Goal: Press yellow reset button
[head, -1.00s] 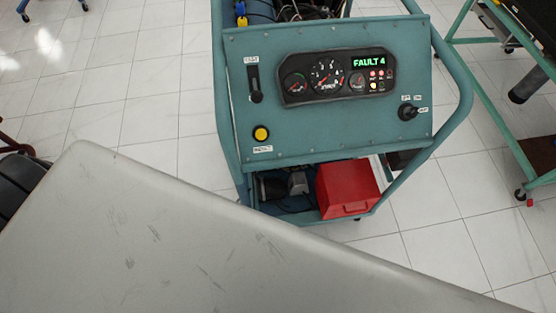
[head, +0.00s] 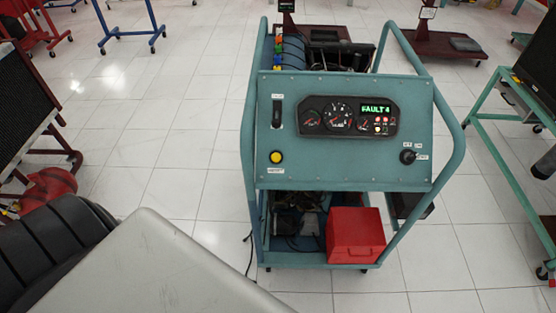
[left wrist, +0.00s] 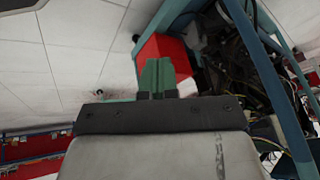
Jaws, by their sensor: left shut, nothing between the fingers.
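The yellow reset button (head: 276,157) is a round button in a dark ring at the lower left of the sloped teal panel (head: 345,165). A small white label sits just under it. The panel display (head: 376,109) reads FAULT 4 in green. My left gripper (left wrist: 156,66) shows only in the left wrist view, its greenish fingers together and empty. Behind the fingers is the red box (left wrist: 168,50) of the trainer, with engine parts at right. The button does not show in that view. My right gripper is in neither view.
The teal trainer cart's tube frame (head: 452,120) sticks out at the panel's right. The red box (head: 355,235) sits on its lower shelf. A dark radiator stand (head: 25,105) is at left and a green stand (head: 490,140) at right.

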